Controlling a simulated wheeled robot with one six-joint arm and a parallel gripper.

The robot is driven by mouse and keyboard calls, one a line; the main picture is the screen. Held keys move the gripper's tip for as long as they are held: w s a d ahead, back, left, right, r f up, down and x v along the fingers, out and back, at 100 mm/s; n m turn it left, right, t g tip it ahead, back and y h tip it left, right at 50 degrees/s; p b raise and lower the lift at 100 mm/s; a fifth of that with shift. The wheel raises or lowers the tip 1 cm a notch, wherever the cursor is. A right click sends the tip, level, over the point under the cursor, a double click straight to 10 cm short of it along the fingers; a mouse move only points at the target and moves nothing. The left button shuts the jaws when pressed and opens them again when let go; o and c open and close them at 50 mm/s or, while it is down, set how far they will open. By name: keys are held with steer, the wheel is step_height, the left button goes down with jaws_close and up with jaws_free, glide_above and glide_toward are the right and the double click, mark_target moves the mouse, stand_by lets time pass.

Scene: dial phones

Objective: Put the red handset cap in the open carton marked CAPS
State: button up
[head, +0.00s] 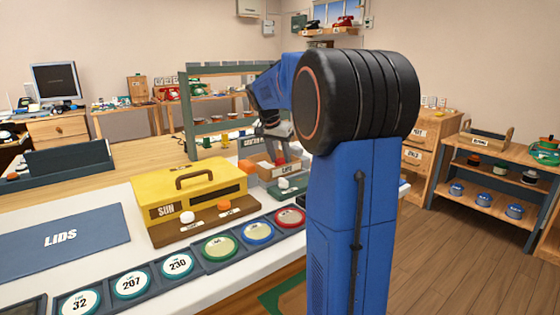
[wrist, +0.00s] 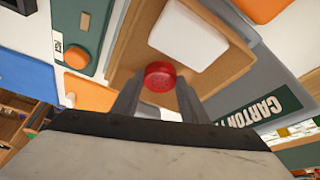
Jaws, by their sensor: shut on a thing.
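The red handset cap (wrist: 159,75) is round with small holes in its face. In the wrist view my gripper (wrist: 157,92) is shut on it, one finger on each side. An open brown carton (wrist: 125,52) with a white piece inside lies beyond the cap in that view. In the head view my gripper (head: 277,150) is over a small brown carton (head: 264,172) with a white label too small to read surely; a bit of red shows at the fingers. I cannot tell how far the cap is above the carton floor.
A yellow SUN box (head: 188,190) stands left of the carton on the white-topped table. A green rack (head: 188,110) stands behind. A green CARTON sign (wrist: 262,107) borders the carton.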

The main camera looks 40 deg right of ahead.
steer(key=shift+f, duration=0.55)
steer(key=o, duration=1.1)
steer(key=shift+c, duration=0.2)
steer(key=v, duration=1.2)
steer(key=shift+s, duration=0.2)
